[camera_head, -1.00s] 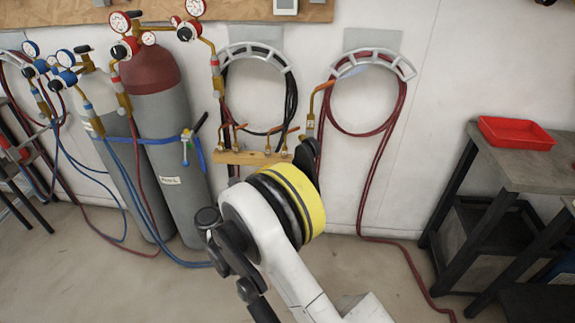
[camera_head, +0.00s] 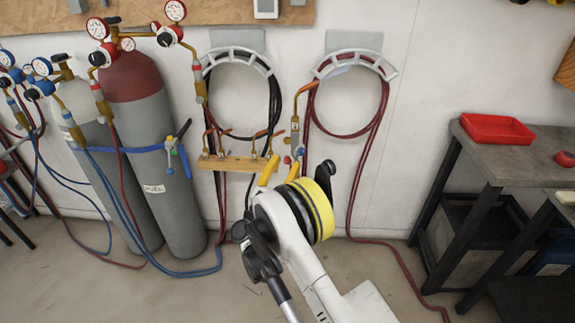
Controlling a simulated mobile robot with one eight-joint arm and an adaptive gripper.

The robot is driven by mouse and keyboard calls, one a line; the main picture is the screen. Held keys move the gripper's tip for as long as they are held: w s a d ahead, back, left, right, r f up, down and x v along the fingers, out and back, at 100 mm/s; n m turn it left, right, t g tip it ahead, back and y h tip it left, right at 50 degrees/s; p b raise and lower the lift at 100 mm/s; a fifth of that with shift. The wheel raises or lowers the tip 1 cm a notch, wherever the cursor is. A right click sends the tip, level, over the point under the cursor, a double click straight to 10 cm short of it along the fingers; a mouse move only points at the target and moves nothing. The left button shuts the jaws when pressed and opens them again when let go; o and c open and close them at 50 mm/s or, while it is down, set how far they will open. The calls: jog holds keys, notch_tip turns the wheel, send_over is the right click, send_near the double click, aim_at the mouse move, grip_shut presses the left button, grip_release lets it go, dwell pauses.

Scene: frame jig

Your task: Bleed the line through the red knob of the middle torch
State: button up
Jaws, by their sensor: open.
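Several brass torches with orange tips hang on the wall. Some stand on a wooden rack (camera_head: 238,163), below a black coiled hose. Another torch (camera_head: 295,125) hangs to its right, beside the dark red coiled hose. A small red knob (camera_head: 287,160) and a blue knob (camera_head: 300,151) show at this torch's lower end. I cannot tell for certain which torch is the middle one. My gripper (camera_head: 283,167) is open, with two yellow fingers apart just below the red knob in the picture. Whether they touch it cannot be told. My arm hides what lies below.
Two strapped gas cylinders (camera_head: 150,140) with gauges and hoses stand at the left. A dark red hose (camera_head: 372,175) hangs to the floor right of my arm. A workbench (camera_head: 505,160) with a red tray (camera_head: 497,129) stands at the right. Floor between is mostly clear.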

jog(key=shift+w+d+r, duration=0.25)
jog(key=shift+w, duration=0.15)
jog(key=shift+c, duration=0.5)
grip_shut()
jog(key=shift+n, duration=0.3)
jog(key=shift+n+g+y, duration=0.3)
jog(key=shift+n+y, duration=0.6)
jog(key=shift+n, duration=0.7)
jog(key=shift+n+g+y, duration=0.3)
jog(key=shift+n+y, duration=0.6)
jog(key=shift+n, duration=0.7)
